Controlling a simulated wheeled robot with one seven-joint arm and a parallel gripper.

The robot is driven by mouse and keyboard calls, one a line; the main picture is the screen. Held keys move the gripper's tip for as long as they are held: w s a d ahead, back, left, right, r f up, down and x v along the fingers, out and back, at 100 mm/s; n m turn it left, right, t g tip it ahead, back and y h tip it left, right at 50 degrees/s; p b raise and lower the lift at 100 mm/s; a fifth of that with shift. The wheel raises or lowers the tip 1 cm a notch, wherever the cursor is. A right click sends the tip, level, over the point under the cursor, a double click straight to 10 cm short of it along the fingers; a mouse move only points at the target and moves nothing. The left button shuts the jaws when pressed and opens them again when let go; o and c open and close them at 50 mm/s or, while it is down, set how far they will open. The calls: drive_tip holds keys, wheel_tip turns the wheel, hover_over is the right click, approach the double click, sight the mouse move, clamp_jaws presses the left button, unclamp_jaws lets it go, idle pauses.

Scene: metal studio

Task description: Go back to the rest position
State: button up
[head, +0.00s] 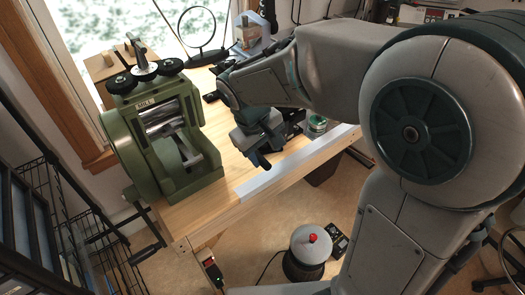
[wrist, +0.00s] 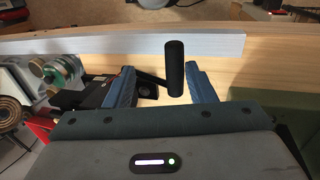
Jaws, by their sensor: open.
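The jig lever shows in the wrist view as an upright-looking black cylindrical handle (wrist: 175,66) with a dark arm running left from its base. My gripper (wrist: 158,72) is open, with its two blue fingers on either side of the handle. The handle is nearer the right finger, and a gap shows on both sides. The black jig body (wrist: 84,98) is partly hidden behind the left finger. In the head view my gripper (head: 261,156) is low over the bench and hides most of the jig. I cannot make out the clamped strip or its bend angle.
A green rolling mill (head: 160,140) stands on the wooden bench (head: 205,208) left of my gripper. A pale metal bar (head: 268,178) lies along the bench's front edge. Small tins (wrist: 55,72) sit beside the jig. A ring-shaped magnifier (head: 201,28) stands at the back.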

drive_tip(key=r+p, duration=0.2)
drive_tip(key=r, duration=0.2)
drive_tip(key=shift+d+r, duration=0.1)
drive_tip(key=shift+d, duration=0.1)
drive_tip(key=shift+w, duration=0.1)
